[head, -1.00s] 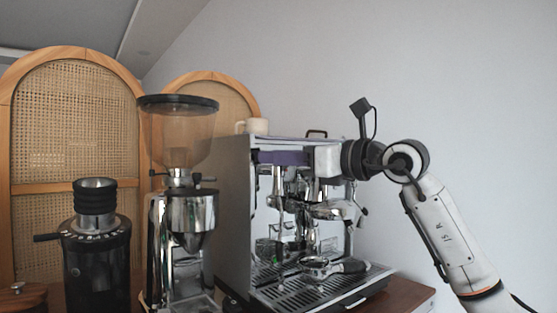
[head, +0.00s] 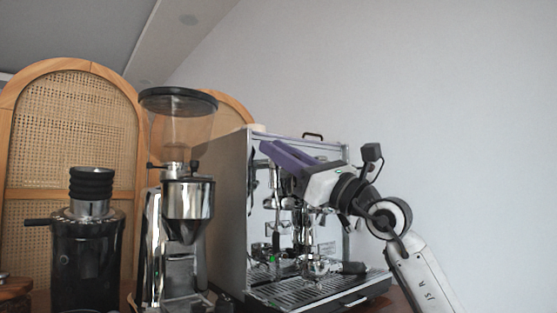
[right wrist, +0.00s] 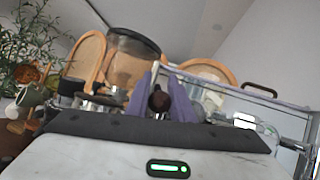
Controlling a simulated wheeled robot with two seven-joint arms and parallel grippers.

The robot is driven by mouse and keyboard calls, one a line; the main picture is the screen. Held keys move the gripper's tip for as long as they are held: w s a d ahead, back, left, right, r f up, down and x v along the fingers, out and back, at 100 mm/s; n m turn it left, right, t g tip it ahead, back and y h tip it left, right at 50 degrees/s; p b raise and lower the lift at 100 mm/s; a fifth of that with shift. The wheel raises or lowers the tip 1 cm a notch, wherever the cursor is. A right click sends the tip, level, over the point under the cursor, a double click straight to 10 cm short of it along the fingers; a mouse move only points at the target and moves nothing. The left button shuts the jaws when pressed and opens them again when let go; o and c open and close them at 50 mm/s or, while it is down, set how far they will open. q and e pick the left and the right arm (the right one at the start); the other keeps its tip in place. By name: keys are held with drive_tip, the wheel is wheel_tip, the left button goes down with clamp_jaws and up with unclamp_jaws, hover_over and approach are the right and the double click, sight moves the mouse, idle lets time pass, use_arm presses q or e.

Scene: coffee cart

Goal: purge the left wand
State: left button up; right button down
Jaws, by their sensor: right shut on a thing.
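The espresso machine (head: 233,215) stands right of centre in the head view, its chrome front facing right. My right gripper (head: 272,154), with purple fingers, reaches in from the right and slants up-left across the machine's upper front. In the right wrist view my gripper (right wrist: 160,88) is shut on a dark round knob (right wrist: 158,101), which sits between the purple fingers. The fingers hide this knob in the head view. Slender dark and chrome parts hang below the gripper at the machine's left front; I cannot tell clearly which is the left wand. My left gripper is not in view.
A grinder with a clear hopper (head: 178,125) stands close left of the machine, and a black grinder (head: 88,262) stands farther left. A portafilter handle (head: 352,268) sticks out above the drip tray (head: 325,290). Rattan screens (head: 65,135) stand behind. The right side is open wall.

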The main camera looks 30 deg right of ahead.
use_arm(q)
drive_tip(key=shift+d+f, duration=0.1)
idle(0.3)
use_arm(e)
drive_tip(key=c, duration=1.6)
unclamp_jaws()
drive_tip(key=shift+o, duration=0.2)
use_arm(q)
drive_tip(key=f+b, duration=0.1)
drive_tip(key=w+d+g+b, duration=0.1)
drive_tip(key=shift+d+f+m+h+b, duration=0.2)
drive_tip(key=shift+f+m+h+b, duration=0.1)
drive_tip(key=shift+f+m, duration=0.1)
use_arm(e)
drive_tip(key=v, duration=1)
drive_tip(key=shift+f, duration=0.2)
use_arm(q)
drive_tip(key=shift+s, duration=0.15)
use_arm(e)
drive_tip(key=shift+s, duration=0.1)
